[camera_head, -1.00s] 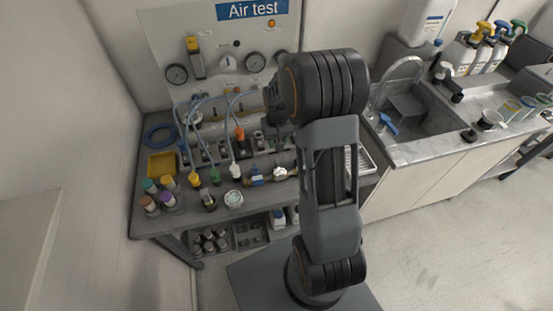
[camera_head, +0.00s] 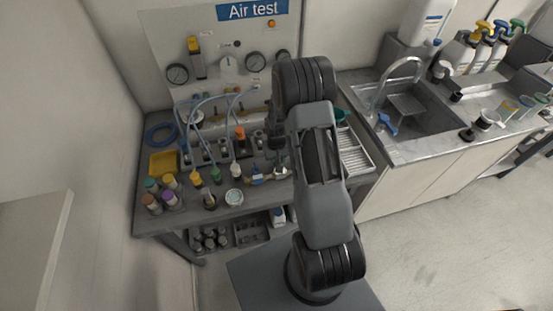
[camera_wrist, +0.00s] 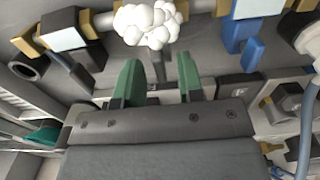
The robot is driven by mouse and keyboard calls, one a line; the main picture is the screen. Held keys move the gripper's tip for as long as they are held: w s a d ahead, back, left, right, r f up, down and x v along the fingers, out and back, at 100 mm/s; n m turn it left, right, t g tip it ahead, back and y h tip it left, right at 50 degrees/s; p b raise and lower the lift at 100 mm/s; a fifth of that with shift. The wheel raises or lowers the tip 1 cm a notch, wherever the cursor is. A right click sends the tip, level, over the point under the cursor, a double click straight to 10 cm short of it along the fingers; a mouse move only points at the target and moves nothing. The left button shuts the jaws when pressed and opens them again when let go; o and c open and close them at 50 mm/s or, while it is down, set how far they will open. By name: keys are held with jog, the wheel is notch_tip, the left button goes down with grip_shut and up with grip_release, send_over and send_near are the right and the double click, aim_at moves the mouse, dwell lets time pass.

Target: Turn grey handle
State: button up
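My gripper (camera_wrist: 158,80) shows in the wrist view with two green-tipped fingers apart, and it is open. In the head view my gripper (camera_head: 278,158) is over the bench beside the row of valves, partly hidden by my arm. In the wrist view a dark grey lever handle (camera_wrist: 72,68) hangs from a white-and-brass valve (camera_wrist: 62,38), left of the fingers. A narrow grey piece (camera_wrist: 157,64) shows between the fingertips, below a white bumpy part (camera_wrist: 147,24). I cannot tell whether it is a handle or whether the fingers touch it.
A blue valve with a blue handle (camera_wrist: 253,52) is right of the fingers. Hoses, bottles and a yellow tray (camera_head: 163,162) crowd the bench's left side. The gauge panel (camera_head: 225,85) stands behind. A white ribbed tray (camera_head: 354,152) and a sink (camera_head: 412,110) are to the right.

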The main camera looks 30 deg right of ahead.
grip_shut()
jog(key=shift+b, duration=0.3)
jog(key=m+b, duration=0.2)
jog(key=m, duration=0.1)
jog(key=shift+f, duration=0.15)
jog(key=m+b, duration=0.3)
jog(key=m, duration=0.3)
jog(key=m+b, duration=0.1)
jog(key=m, duration=0.3)
jog(key=shift+b, duration=0.35)
jog(key=m+b, duration=0.1)
jog(key=m, duration=0.3)
jog(key=shift+r, duration=0.2)
jog(key=shift+m, duration=0.5)
